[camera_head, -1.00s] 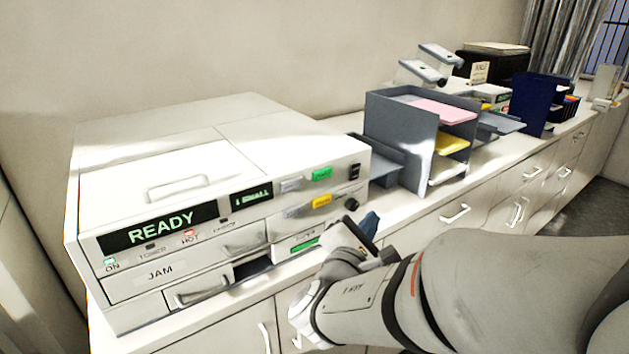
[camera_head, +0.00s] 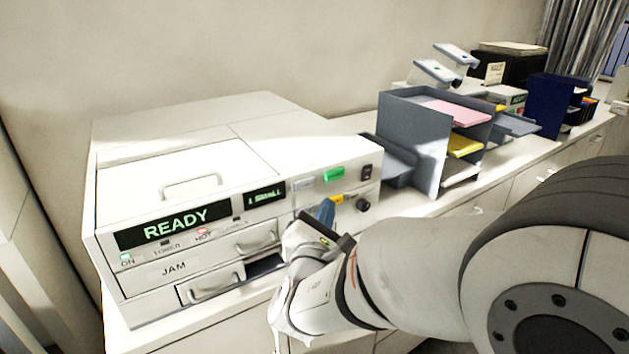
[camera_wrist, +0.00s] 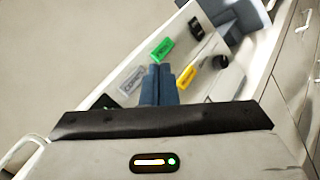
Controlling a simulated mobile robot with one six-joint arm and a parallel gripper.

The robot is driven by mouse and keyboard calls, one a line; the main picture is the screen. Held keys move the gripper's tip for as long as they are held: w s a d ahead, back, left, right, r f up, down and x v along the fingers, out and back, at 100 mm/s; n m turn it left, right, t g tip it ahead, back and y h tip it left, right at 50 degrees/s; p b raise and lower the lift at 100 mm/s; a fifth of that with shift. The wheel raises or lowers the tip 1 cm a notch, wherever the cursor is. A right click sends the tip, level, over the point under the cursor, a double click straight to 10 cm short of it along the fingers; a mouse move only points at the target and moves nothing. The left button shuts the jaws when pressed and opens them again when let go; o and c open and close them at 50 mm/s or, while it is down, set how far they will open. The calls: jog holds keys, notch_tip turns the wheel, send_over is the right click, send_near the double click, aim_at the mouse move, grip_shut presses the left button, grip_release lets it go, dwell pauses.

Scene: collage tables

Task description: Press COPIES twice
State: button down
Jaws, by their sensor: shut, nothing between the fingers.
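The white copier (camera_head: 225,150) stands on the counter at left, with a READY display (camera_head: 175,226) and a small display reading about "1 SMALL" (camera_head: 264,196). Its front carries a green button (camera_head: 333,174), a grey button (camera_head: 303,184) and a yellow button (camera_head: 337,200); their labels are too small to read, so I cannot tell which is COPIES. My gripper (camera_head: 327,205) is shut and empty, its blue fingertips in front of the panel beside the yellow button. The wrist view shows the fingertips (camera_wrist: 160,68) between the grey (camera_wrist: 132,80) and yellow (camera_wrist: 187,75) buttons. A lower grey button is hidden. Contact is unclear.
A black switch (camera_head: 367,172) and a dark knob (camera_head: 363,205) sit at the panel's right. Drawer handles (camera_head: 258,243) stick out below the displays. A grey paper tray stack (camera_head: 408,135) stands right of the copier.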

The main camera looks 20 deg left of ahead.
aim_at(312, 182)
jog(key=shift+w+a, duration=0.95)
jog(key=shift+a, duration=0.15)
jog(key=shift+w+a, duration=0.9)
jog(key=shift+a, duration=0.2)
jog(key=shift+w, duration=0.1)
dwell(0.4)
jog(key=shift+w+a+b, duration=0.1)
jog(key=shift+a+b, duration=0.1)
jog(key=shift+b, duration=0.25)
jog(key=shift+w+a, duration=0.1)
jog(key=shift+w+a+b, duration=0.3)
jog(key=shift+a, duration=0.05)
dwell(0.4)
jog(key=shift+s+d, duration=0.1)
jog(key=shift+d, duration=0.05)
jog(key=shift+s+d+b, duration=0.5)
jog(key=shift+d, duration=0.05)
